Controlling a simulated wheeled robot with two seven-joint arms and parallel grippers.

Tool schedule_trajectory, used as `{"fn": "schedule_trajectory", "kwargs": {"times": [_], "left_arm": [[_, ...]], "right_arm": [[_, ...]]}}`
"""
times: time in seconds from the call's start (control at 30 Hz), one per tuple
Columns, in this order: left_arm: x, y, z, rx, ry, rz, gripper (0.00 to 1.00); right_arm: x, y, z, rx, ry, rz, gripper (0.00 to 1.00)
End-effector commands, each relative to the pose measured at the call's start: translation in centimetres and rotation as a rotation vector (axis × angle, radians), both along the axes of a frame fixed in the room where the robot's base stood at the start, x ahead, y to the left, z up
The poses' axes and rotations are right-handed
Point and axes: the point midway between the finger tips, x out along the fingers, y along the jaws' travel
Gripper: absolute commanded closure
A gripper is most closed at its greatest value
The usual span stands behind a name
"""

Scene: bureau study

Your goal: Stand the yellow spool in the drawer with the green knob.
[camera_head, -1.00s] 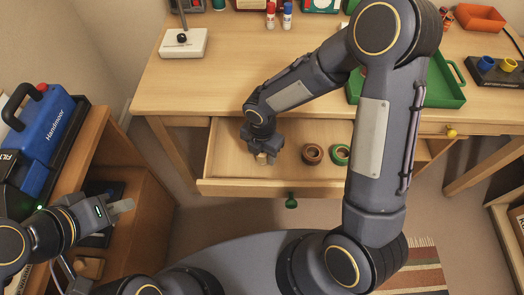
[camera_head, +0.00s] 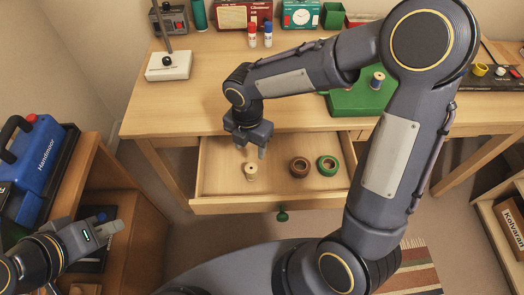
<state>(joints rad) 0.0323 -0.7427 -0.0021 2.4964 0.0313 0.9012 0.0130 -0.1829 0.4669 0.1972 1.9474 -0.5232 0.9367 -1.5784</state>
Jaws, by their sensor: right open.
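The drawer with the green knob (camera_head: 282,215) is pulled open below the desk, and its front panel (camera_head: 235,206) shows. A pale yellowish spool (camera_head: 250,172) stands upright on the drawer floor, left of the middle. I take it to be the yellow spool; its thread colour is hard to tell. My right gripper (camera_head: 252,151) is open and empty, pointing down just above and behind the spool, apart from it. My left gripper (camera_head: 112,232) is at the lower left, over the side cabinet, far from the drawer; its finger gap is unclear.
A brown roll (camera_head: 299,167) and a green roll (camera_head: 327,166) lie in the drawer, right of the spool. A green tray (camera_head: 350,103) with a blue spool (camera_head: 377,80) is on the desk, partly behind my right arm. A white-based stand (camera_head: 168,66) is at the left.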

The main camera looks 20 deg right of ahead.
Motion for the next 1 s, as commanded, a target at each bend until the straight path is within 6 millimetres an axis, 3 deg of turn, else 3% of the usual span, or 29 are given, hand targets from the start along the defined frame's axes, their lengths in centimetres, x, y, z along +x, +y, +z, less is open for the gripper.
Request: {"fn": "schedule_trajectory", "kwargs": {"times": [0.17,0.27,0.37,0.5,0.7,0.83,1.0], "left_arm": [[0.0,0.0,0.0,0.000,0.000,0.000,0.75],[0.0,0.0,0.0,0.000,0.000,0.000,0.75],[0.0,0.0,0.0,0.000,0.000,0.000,0.75],[0.0,0.0,0.0,0.000,0.000,0.000,0.75],[0.0,0.0,0.0,0.000,0.000,0.000,0.75],[0.0,0.0,0.0,0.000,0.000,0.000,0.75],[0.0,0.0,0.0,0.000,0.000,0.000,0.75]], "right_arm": [[-0.2,-0.4,0.6,0.005,-0.007,-0.042,0.46],[-1.0,-1.9,2.3,0.030,-0.029,-0.213,0.46],[-3.0,-4.5,4.8,0.087,-0.058,-0.538,0.46],[-7.3,-7.7,8.0,0.229,-0.071,-1.114,0.46],[-13.0,-9.6,10.2,0.501,0.009,-1.858,0.46],[-15.3,-9.6,10.6,0.650,0.099,-2.167,0.46],[-16.4,-9.4,10.7,0.744,0.178,-2.344,0.46]]}}
